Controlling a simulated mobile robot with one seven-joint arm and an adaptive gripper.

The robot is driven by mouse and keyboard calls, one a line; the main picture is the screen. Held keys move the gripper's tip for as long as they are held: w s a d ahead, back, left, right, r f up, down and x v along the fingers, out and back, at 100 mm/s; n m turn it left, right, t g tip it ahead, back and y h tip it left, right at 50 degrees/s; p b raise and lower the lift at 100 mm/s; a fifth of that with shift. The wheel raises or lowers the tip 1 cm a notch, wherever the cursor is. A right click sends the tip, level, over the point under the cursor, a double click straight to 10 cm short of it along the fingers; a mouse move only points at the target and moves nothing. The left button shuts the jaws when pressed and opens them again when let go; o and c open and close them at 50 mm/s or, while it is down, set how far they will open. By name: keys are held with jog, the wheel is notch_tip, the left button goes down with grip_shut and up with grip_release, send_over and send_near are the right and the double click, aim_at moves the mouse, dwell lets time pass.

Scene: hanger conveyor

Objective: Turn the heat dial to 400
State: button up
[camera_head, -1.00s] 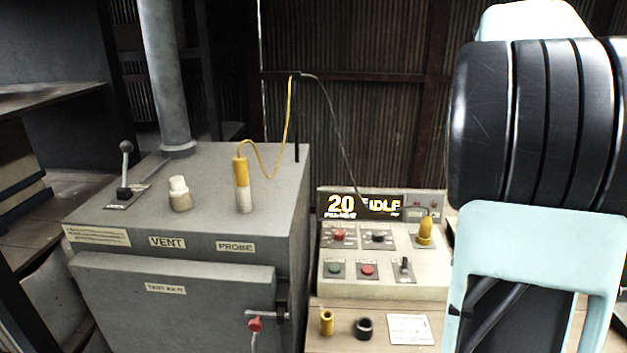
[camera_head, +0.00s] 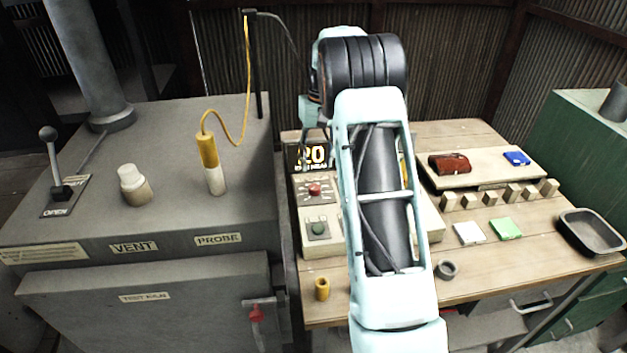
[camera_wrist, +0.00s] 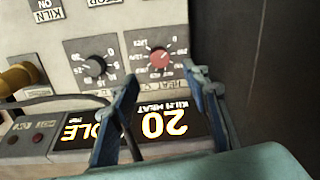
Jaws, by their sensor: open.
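The heat dial is a red knob (camera_head: 315,190) on a pale control panel (camera_head: 309,241), left of my arm. It also shows in the wrist view, where the red knob (camera_wrist: 160,57) sits on a dark numbered plate, upside down. The setting it points to is too small to read. My gripper (camera_wrist: 162,73) is open, its two blue fingers on either side of the dial in that picture, apparently short of touching it. A lit display (camera_wrist: 163,122) reads 20. In the head view my arm hides much of the panel and most of the gripper.
A black dial (camera_wrist: 94,66) sits beside the heat dial. A green button (camera_head: 319,228) is below it. The grey kiln (camera_head: 150,215) with a yellow probe (camera_head: 208,150) stands left. A wooden bench (camera_head: 480,272) holds blocks, cards and a metal tray (camera_head: 590,230) at right.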

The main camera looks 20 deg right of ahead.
aim_at(315, 187)
jog(key=f, duration=0.4)
jog(key=f+p, duration=0.1)
jog(key=f, duration=0.4)
jog(key=shift+a, duration=0.2)
jog(key=shift+c, duration=0.7)
jog(key=shift+r, duration=0.1)
jog(key=c, duration=1)
